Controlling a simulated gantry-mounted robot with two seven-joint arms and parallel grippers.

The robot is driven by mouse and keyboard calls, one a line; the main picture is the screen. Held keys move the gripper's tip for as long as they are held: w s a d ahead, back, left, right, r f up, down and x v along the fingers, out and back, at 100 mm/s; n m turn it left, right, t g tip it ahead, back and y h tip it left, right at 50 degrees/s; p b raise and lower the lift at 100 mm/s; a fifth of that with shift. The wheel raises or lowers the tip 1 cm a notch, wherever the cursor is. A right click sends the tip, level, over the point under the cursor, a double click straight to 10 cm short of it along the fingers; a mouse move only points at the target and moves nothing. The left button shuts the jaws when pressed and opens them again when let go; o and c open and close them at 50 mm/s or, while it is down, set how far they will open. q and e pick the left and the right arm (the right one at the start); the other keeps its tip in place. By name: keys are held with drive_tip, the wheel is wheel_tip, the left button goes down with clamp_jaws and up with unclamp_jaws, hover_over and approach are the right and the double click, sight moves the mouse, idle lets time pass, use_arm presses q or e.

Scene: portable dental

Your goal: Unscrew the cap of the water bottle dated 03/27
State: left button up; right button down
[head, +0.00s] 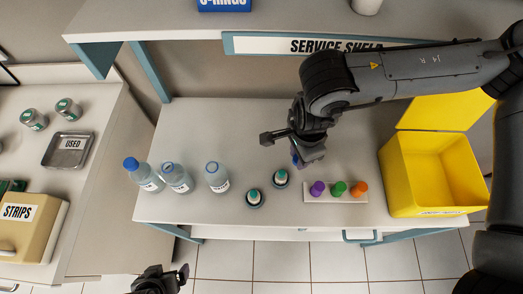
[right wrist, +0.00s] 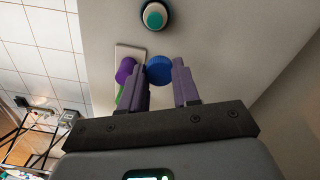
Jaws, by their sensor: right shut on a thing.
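Three clear water bottles stand on the table. The left bottle (head: 149,179) has a blue cap (head: 130,163). The middle bottle (head: 177,180) and the right bottle (head: 217,180) show bluish rings at their tops and no solid blue cap. Their labels are too small to read, so I cannot tell which is dated 03/27. My right gripper (head: 302,162) is to the right of the bottles, apart from them. In the right wrist view its fingers are shut on a blue cap (right wrist: 159,71). My left gripper (head: 178,275) is at the bottom edge, its jaw gap unclear.
Two small teal-topped items (head: 254,198) stand between the bottles and a white strip (head: 327,195) with purple, green and orange caps. An open yellow bin (head: 408,195) stands at the right. A shelf (head: 200,27) overhangs the back. A counter (head: 95,180) is at the left.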

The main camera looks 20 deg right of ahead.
drive_tip(key=w+a+f, duration=0.1)
drive_tip(key=w, duration=0.1)
drive_tip(key=b, duration=0.3)
hover_over(259, 161)
wheel_tip(259, 161, down, 6)
drive_tip(key=shift+f, duration=0.1)
use_arm(q)
drive_tip(key=shift+w+a+f+b, duration=0.15)
drive_tip(key=shift+f+b, duration=0.2)
drive_tip(key=shift+f, duration=1.55)
use_arm(e)
drive_tip(key=shift+f, duration=1.95)
drive_tip(key=shift+w, duration=0.1)
drive_tip(key=shift+f, duration=0.15)
drive_tip(key=c, duration=0.8)
unclamp_jaws()
